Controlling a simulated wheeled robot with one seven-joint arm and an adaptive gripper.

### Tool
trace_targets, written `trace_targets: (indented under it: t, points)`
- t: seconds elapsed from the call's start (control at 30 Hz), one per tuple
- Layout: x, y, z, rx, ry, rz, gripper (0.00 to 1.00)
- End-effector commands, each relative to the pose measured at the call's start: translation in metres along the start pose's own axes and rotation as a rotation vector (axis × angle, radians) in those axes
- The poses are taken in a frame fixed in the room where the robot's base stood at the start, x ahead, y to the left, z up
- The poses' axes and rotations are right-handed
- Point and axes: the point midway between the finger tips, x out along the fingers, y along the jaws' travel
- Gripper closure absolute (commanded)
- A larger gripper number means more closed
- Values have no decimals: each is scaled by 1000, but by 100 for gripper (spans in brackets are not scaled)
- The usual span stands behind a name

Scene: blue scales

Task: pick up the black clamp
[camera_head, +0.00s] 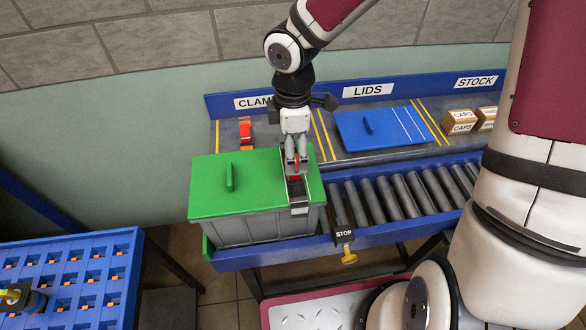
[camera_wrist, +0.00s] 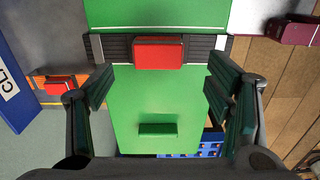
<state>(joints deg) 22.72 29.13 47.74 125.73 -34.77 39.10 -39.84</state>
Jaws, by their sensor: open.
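The black clamp (camera_head: 298,189) lies across the right part of the green lid (camera_head: 215,190), which covers a grey crate (camera_head: 255,233). In the wrist view the black clamp (camera_wrist: 112,48) is a dark ribbed bar across the lid, with a red block (camera_wrist: 158,53) at its middle. My gripper (camera_head: 296,168) is over the clamp, pointing down and partly hiding it in the head view. In the wrist view the fingers of my gripper (camera_wrist: 160,85) are spread apart, with the red block ahead between them and nothing held.
An orange clamp with a red block (camera_head: 246,133) lies on the bench behind the crate. A blue lid (camera_head: 375,128) and cardboard boxes (camera_head: 461,122) are farther right. A roller conveyor (camera_head: 400,197) runs right of the crate. A blue rack (camera_head: 70,280) stands at lower left.

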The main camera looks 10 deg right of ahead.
Motion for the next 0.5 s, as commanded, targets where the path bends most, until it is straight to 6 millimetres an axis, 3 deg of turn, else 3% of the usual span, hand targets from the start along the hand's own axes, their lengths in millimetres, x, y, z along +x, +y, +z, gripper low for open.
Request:
trace_targets:
  t: [0.5]
  points:
    - [53,2,1,-1,-1,-1,27]
